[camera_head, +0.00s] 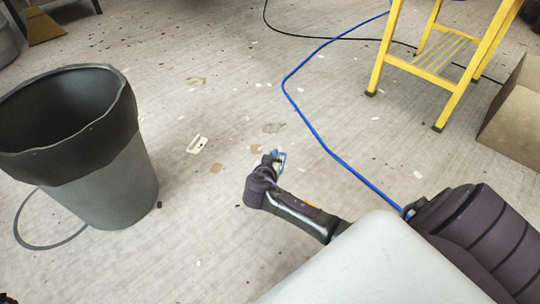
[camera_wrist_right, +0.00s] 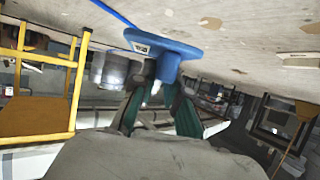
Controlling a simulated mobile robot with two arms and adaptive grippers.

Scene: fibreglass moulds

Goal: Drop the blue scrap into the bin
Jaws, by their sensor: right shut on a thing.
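My right gripper (camera_head: 272,158) reaches out over the floor near the middle of the head view. It is shut on a small blue scrap (camera_head: 281,160), mostly hidden there by the gripper. In the right wrist view the blue scrap (camera_wrist_right: 178,44) has a flat rounded part with a small white label and a narrower stem between the dark green fingers (camera_wrist_right: 160,98). The grey bin (camera_head: 117,182) with a black liner folded over its rim stands upright at the left, well apart from the gripper. The bottom of its inside is hidden. My left gripper is not in view.
A blue hose (camera_head: 318,137) runs across the floor to the right of the gripper. A yellow step stool (camera_head: 455,95) and a cardboard box (camera_head: 515,125) stand at the right. A broom (camera_head: 42,25) is at the far left. Small flat scraps dot the floor between gripper and bin.

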